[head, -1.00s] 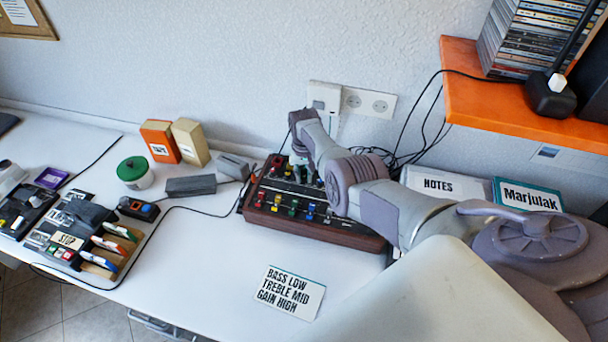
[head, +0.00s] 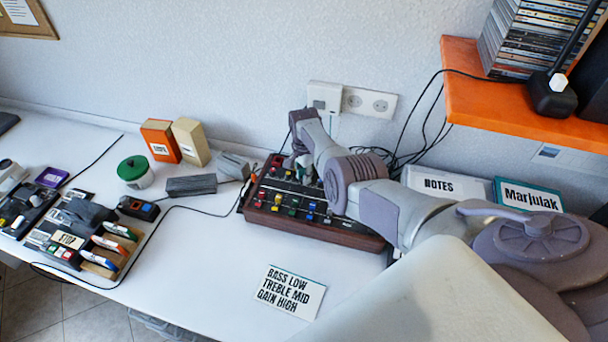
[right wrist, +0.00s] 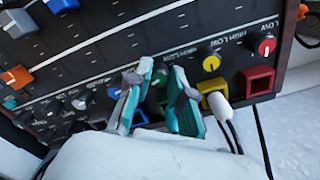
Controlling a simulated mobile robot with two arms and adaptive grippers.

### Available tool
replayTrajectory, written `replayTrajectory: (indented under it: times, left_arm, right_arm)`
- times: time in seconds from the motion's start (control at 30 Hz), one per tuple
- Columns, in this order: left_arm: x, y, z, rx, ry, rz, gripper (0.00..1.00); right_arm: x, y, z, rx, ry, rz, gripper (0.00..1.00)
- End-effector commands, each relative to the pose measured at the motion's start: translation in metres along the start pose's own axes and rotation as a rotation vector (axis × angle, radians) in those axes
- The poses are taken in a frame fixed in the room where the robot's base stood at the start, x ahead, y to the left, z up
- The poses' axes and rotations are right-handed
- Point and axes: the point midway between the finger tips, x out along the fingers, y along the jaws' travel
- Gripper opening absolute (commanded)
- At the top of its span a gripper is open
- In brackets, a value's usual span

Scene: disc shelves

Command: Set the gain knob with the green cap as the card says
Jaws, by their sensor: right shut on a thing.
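The mixer (head: 312,231) with a dark wooden frame lies on the white table. My right gripper (head: 303,166) reaches down onto its panel from above. In the right wrist view, the gripper's (right wrist: 161,82) two teal-padded fingers are closed around the green-capped gain knob (right wrist: 160,97), mostly hidden between them. Its pointer cannot be read. A yellow knob (right wrist: 211,62) and a red knob (right wrist: 265,45) stand to its right, a blue one (right wrist: 113,91) to its left. HIGH and LOW marks are printed by the knobs. The card (head: 290,292) reads BASS LOW, TREBLE MID, GAIN HIGH. My left gripper is out of view.
A white plug (right wrist: 219,104) with dark cables sits close to the right finger. Left of the mixer are a grey box (head: 191,186), a green-lidded tub (head: 134,172) and an orange box (head: 160,141). The table around the card is clear.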

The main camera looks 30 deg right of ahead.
Motion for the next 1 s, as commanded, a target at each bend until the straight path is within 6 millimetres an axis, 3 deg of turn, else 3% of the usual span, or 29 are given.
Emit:
replayTrajectory:
  times: [0.5, 1.0]
  left_arm:
    - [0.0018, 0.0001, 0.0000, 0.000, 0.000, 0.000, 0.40]
    - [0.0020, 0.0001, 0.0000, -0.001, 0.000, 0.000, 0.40]
  right_arm:
    - [-0.0009, -0.0012, -0.0010, 0.359, 0.002, -0.002, 0.00]
    - [-0.0011, -0.0013, -0.0011, 0.437, 0.002, -0.003, 0.00]
